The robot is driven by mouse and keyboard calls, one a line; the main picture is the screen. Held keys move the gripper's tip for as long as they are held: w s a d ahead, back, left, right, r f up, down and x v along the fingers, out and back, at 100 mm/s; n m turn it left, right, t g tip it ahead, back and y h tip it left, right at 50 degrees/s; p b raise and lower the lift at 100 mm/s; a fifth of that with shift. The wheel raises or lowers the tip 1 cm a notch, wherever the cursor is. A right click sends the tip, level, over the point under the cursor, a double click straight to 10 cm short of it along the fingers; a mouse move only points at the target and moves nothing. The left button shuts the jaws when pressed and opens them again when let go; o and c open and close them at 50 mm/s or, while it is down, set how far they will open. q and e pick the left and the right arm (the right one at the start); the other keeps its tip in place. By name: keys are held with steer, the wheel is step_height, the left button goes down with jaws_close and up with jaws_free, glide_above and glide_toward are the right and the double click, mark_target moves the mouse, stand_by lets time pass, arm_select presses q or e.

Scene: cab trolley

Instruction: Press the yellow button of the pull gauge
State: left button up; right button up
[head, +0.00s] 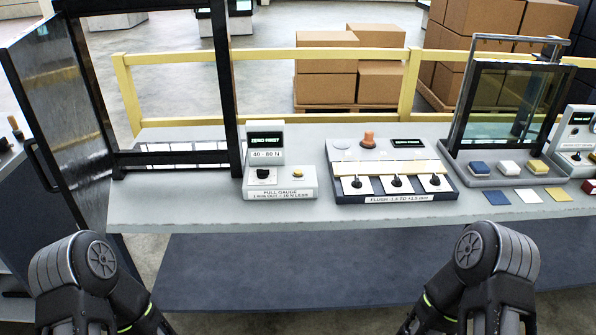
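The pull gauge (281,188) is a pale box at the front of the grey counter, left of the middle. Its small yellow button (297,173) sits on the right of its top, with a black knob (264,175) to the left. Behind them, its upright display (265,140) reads "ZERO FIRST", above a "40 - 80 N" label. Nothing covers or touches the button. Only dark links of my two arms show, at the bottom left and bottom right. Neither gripper is in view.
A black door frame (229,90) stands just left of the gauge, with its glass door (62,120) open. A flush gauge panel (395,198) with several black knobs stands to the right. Further right is a glass pane fixture (505,105). The counter's front edge (260,212) is clear.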

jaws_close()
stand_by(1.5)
